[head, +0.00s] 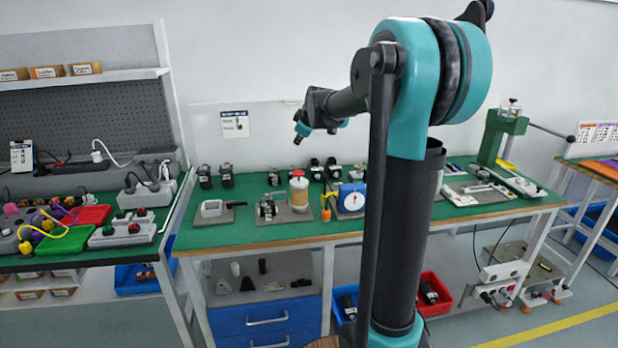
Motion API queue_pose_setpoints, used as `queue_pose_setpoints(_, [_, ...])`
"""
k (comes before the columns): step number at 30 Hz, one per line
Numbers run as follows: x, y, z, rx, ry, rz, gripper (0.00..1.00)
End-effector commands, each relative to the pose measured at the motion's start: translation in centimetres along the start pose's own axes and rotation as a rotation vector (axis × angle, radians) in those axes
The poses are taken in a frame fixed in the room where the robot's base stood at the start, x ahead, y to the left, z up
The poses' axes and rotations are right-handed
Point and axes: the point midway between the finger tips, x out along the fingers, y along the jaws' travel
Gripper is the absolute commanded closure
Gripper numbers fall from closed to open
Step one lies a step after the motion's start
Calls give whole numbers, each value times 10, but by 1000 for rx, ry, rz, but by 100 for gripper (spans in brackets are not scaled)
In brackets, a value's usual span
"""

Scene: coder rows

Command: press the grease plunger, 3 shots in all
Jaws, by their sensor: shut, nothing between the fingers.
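What looks like the grease pot with its plunger is a cream cylinder (299,193) with a reddish knob on top. It stands upright on a grey plate on the green workbench (270,234), near the middle of the head view. My gripper (298,138) is small in the view, in the air above the pot and apart from it. Its fingers are shut and hold nothing. How far the plunger is pressed is too small to tell.
A blue dial gauge (351,199) and a yellow-orange tool (326,203) stand right of the pot. A metal fixture (267,208) is on its left. Several dark parts line the bench back. A green press (500,135) stands at the right end.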

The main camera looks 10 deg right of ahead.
Motion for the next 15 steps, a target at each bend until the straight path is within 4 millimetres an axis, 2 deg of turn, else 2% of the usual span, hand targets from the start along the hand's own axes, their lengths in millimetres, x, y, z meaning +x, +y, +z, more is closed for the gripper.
queue_pose_setpoints(15, [6,-4,4,-3,1,1,100])
